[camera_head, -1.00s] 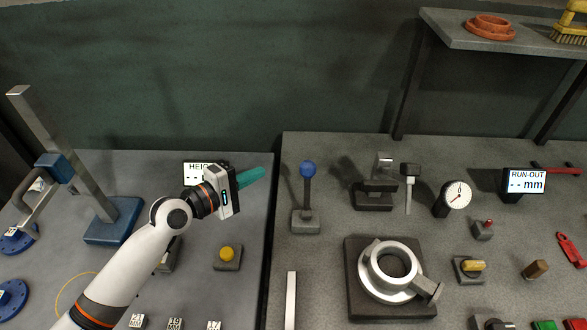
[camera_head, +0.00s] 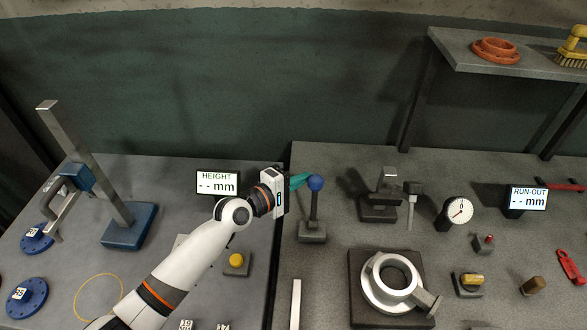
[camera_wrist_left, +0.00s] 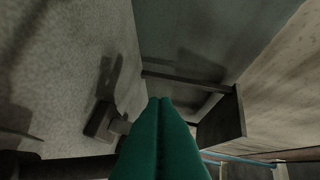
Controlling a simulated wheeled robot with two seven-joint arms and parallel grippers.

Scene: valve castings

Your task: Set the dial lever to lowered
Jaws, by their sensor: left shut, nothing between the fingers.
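A lever with a blue ball knob (camera_head: 316,184) stands nearly upright on a grey base block (camera_head: 312,232), near the left edge of the right-hand bench. I take it to be the dial lever. My left gripper (camera_head: 309,178) has its teal fingers pressed together and empty, with the tips right beside the blue knob. I cannot tell whether they touch it. In the left wrist view the shut teal fingers (camera_wrist_left: 160,105) point away from the camera, and no blue knob shows there. A white dial gauge (camera_head: 459,211) stands further right. My right gripper is out of view.
A dark fixture with a grey post (camera_head: 380,205) stands right of the lever. A ring casting (camera_head: 392,284) sits on a dark plate in front. The RUN-OUT display (camera_head: 527,198) reads "-- mm". A shelf (camera_head: 500,62) overhangs the back right. A yellow button (camera_head: 236,260) lies near my arm.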

